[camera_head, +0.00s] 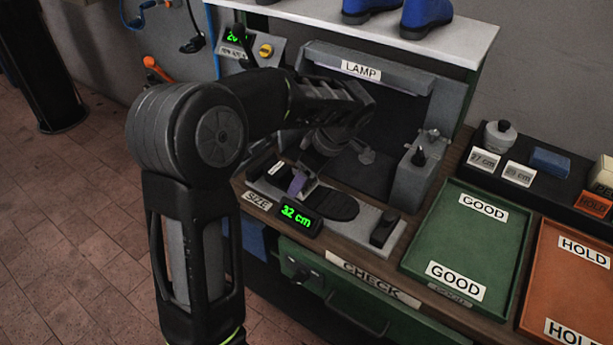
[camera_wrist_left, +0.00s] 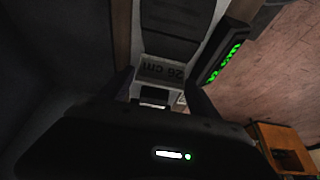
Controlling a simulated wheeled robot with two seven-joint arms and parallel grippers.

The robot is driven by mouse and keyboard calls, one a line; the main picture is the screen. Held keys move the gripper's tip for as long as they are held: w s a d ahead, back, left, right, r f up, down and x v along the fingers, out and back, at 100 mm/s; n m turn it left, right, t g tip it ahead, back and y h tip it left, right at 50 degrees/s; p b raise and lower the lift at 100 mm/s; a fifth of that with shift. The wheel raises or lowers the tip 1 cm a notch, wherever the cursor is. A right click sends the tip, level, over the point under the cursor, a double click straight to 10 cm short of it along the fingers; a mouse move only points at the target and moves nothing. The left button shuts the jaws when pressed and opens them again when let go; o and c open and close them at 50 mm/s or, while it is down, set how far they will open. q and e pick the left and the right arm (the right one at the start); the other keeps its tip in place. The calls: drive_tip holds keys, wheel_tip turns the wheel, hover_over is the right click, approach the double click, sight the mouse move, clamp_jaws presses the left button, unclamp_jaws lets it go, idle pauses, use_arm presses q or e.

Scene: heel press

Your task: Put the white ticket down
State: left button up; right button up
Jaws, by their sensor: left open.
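My left gripper (camera_head: 302,184) is open, pointing down over the left part of the size gauge (camera_head: 385,230). In the left wrist view its two fingers (camera_wrist_left: 162,90) stand apart. A pale ticket reading "26 cm" (camera_wrist_left: 163,70) lies just beyond and between the fingertips, on or close to the gauge; contact with the fingers cannot be told. A small white patch (camera_head: 278,169) shows on the gauge beside the gripper in the head view. A purple piece (camera_head: 297,182) shows at the fingers. The gauge's display (camera_head: 300,216) reads 32 cm. My right gripper is out of view.
A lamp booth (camera_head: 362,70) stands behind the gauge. Right of it are a green GOOD tray (camera_head: 460,235) and an orange HOLD tray (camera_head: 565,280). A dark rack behind the trays holds two white tickets (camera_head: 484,160) and several blocks. Blue boots (camera_head: 425,18) stand on the shelf above.

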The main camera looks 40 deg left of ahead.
use_arm(q)
drive_tip(key=p+v, duration=0.2)
drive_tip(key=v, duration=0.9)
drive_tip(key=shift+d+r, duration=0.2)
drive_tip(key=shift+r, duration=0.05)
idle(0.3)
